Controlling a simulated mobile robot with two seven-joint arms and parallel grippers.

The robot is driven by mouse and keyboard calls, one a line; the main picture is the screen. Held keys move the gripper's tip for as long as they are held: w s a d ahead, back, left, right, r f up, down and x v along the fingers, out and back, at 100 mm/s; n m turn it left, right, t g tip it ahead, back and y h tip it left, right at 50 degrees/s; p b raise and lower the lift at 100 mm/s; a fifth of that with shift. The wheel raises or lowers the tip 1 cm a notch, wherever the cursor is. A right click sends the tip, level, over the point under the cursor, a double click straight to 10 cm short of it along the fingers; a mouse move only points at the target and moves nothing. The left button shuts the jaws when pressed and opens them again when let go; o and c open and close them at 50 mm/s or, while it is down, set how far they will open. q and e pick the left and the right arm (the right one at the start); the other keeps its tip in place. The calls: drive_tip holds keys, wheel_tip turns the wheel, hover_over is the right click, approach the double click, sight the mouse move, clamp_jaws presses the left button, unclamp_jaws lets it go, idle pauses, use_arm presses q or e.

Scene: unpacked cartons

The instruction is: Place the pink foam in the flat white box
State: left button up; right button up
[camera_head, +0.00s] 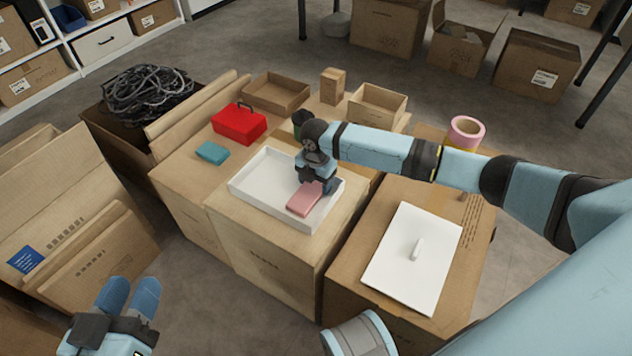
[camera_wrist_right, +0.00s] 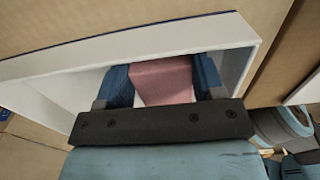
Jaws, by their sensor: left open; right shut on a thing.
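The pink foam (camera_head: 304,198) is a small block at the right part of the flat white box (camera_head: 262,206), inside its walls. My right gripper (camera_head: 316,184) reaches down over the box and is shut on the foam. In the right wrist view the foam (camera_wrist_right: 164,80) sits between the two blue fingers (camera_wrist_right: 163,85), with the white box wall (camera_wrist_right: 130,52) beyond it. I cannot tell whether the foam touches the box floor. My left gripper (camera_head: 130,296) is open and empty at the lower left, far from the box.
The box stands on a carton. A white lid (camera_head: 395,265) with a handle lies on the carton to the right. A red case (camera_head: 239,123), a teal block (camera_head: 212,153) and small open cartons (camera_head: 275,91) are behind. Pink tape (camera_head: 466,131) stands at the right.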

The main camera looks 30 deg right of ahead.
drive_tip(key=shift+f, duration=0.1)
drive_tip(key=o, duration=0.9)
use_arm(q)
drive_tip(key=r+t+p, duration=0.1)
drive_tip(key=r+p, duration=0.1)
drive_tip(key=r, duration=0.1)
drive_tip(key=r+n+t+p, duration=0.1)
drive_tip(key=r+p, duration=0.2)
drive_tip(key=shift+s+a, duration=0.1)
drive_tip(key=shift+s, duration=0.1)
use_arm(e)
wheel_tip(320, 180, up, 12)
